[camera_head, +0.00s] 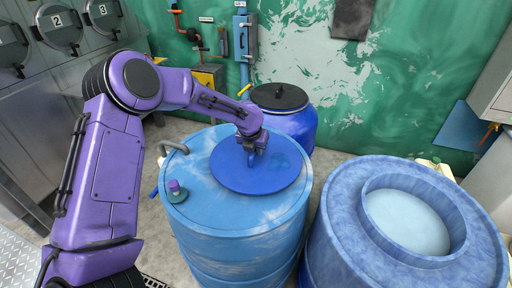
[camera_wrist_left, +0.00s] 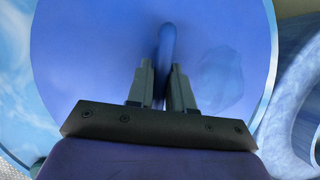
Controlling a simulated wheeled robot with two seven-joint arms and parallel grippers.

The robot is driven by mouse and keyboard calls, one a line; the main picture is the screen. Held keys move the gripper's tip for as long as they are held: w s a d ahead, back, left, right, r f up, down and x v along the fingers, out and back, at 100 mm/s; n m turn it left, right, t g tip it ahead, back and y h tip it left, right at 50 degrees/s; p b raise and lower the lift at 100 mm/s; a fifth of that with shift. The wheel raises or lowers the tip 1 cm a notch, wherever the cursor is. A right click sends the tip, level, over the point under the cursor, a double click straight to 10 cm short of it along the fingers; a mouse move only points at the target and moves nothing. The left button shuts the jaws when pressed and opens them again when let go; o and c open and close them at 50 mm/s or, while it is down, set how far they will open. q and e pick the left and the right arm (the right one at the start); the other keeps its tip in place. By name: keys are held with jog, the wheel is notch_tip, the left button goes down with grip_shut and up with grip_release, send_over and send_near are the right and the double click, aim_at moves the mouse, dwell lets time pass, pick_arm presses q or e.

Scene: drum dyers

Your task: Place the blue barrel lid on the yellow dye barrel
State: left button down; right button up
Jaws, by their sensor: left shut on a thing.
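The blue lid (camera_head: 225,168) is a round disc with an upright handle, over the top of a light blue barrel (camera_head: 245,258). I cannot tell whether it rests on that barrel or is just above it. My left gripper (camera_head: 251,158) points down at the lid's middle. In the left wrist view, its two fingers (camera_wrist_left: 161,84) are closed on the lid's blue handle (camera_wrist_left: 167,45), and the lid (camera_wrist_left: 85,60) fills most of the picture. No yellow barrel shows in either view. My right gripper is not in view.
A mottled blue barrel (camera_head: 335,225) with a round opening stands close at the right. A dark blue barrel with a black lid (camera_head: 279,97) stands behind. A green wall (camera_head: 410,90) closes the back.

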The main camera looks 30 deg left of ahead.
pick_arm(q)
jog(key=shift+f, duration=0.15)
jog(key=c, duration=1)
grip_release()
jog(key=shift+f, duration=0.1)
jog(key=b+v, duration=0.1)
jog(key=v, duration=1.1)
